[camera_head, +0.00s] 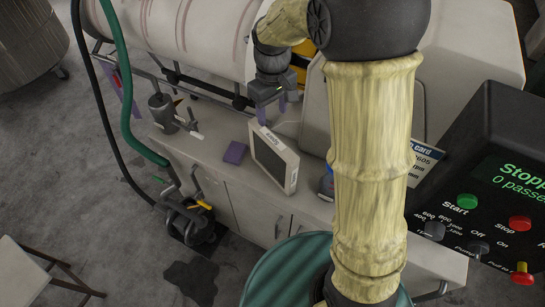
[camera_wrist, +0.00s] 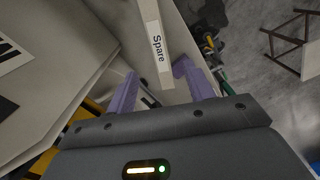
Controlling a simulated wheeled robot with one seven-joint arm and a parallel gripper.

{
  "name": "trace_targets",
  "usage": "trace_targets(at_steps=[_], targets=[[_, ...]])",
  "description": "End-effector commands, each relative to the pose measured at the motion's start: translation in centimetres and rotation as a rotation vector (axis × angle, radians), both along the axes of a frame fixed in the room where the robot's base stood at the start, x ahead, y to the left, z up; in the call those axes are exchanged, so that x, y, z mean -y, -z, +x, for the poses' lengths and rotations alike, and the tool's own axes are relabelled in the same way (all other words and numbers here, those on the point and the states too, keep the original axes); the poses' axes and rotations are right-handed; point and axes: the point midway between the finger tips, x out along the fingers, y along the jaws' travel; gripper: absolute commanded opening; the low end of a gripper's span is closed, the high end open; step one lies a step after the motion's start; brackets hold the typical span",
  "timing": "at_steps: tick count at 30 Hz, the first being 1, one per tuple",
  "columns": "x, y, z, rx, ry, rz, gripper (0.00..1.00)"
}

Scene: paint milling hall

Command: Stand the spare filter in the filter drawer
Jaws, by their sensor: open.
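The spare filter (camera_head: 270,160) is a flat dark panel in a pale frame, standing tilted on the counter in the head view. Its top edge bears a "Spare" label, which also shows on the filter's pale edge in the wrist view (camera_wrist: 157,40). My gripper (camera_head: 273,108) is above and close to the filter's top edge, with purple fingers apart and empty. In the wrist view my gripper (camera_wrist: 156,72) has its fingers on either side of the line of the labelled edge. I cannot make out which part is the filter drawer.
The pale counter (camera_head: 205,137) has cabinet fronts with handles below. A purple block (camera_head: 235,153) lies left of the filter. A grey metal device (camera_head: 163,112) stands at the counter's left. A large pale drum (camera_head: 180,30) lies behind. A black control panel (camera_head: 490,180) is at right.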

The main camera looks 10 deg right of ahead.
Motion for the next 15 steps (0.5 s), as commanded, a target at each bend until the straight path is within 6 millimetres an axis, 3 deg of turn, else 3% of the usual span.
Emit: trace_targets(at_steps=[15], targets=[[0.0, 8.9, 0.0, -0.004, 0.0, -0.001, 0.53]])
